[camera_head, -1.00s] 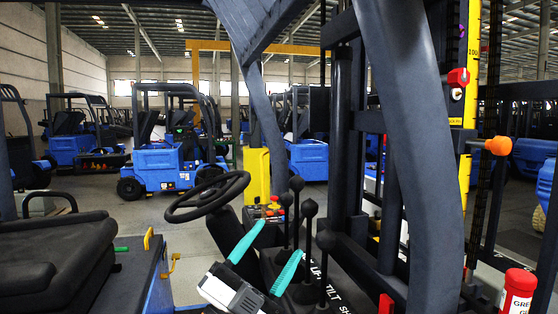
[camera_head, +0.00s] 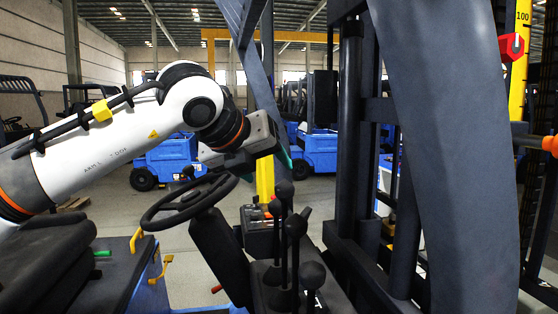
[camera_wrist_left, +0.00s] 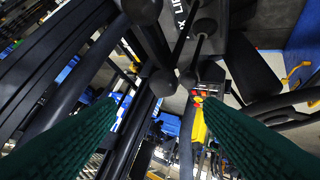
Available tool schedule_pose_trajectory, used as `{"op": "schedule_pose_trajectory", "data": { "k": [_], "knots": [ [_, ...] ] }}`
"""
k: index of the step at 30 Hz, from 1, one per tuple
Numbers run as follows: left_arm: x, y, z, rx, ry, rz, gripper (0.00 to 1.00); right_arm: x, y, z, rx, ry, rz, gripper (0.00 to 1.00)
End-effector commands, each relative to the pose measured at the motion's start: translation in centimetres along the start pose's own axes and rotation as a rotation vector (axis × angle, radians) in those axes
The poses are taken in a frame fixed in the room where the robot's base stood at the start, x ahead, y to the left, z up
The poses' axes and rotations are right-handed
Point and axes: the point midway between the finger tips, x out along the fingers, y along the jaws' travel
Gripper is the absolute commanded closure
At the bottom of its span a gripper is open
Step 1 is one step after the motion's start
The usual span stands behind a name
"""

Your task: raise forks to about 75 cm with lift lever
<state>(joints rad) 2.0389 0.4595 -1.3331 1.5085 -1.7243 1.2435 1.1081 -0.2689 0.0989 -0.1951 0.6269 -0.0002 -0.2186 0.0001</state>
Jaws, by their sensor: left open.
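Several black ball-topped levers stand beside the steering wheel (camera_head: 190,198); I cannot tell which is the lift lever. Their knobs include a rear one (camera_head: 284,190) and a front one (camera_head: 313,275). My left gripper (camera_head: 284,157) is above and behind the rear knobs, apart from them, its teal fingers mostly hidden by its body. In the left wrist view its green fingers (camera_wrist_left: 158,105) are spread with nothing between them, and knobs (camera_wrist_left: 163,83) show beyond. A yellow height scale (camera_head: 522,20) marked 100 has a red pointer (camera_head: 511,47) beside it. The forks are not in view.
The dark mast (camera_head: 350,130) and a thick grey post (camera_head: 450,130) stand right of the levers. The black seat (camera_head: 45,260) is at lower left. A box with coloured buttons (camera_head: 258,216) sits behind the levers. Blue forklifts (camera_head: 165,158) stand behind.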

Motion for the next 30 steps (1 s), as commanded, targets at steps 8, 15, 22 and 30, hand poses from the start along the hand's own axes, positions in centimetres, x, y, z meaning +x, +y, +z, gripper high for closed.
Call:
{"op": "schedule_pose_trajectory", "data": {
  "k": [8,15,22,30],
  "knots": [
    [2.8,0.0,-0.5,-0.001,0.000,-0.007,0.38,-2.2,2.3,-3.0,0.004,0.046,0.030,0.46],
    [7.9,-0.1,0.1,-0.001,-0.001,-0.003,0.38,-3.6,3.3,-3.8,0.001,0.059,0.042,0.46],
    [10.8,-0.1,0.0,-0.001,0.002,-0.002,0.38,-2.3,1.7,-1.2,0.002,0.019,0.022,0.46],
    [11.6,0.0,-0.1,0.002,0.003,-0.002,0.38,-2.3,1.6,-1.8,0.004,0.028,0.021,0.46]
  ]
}}
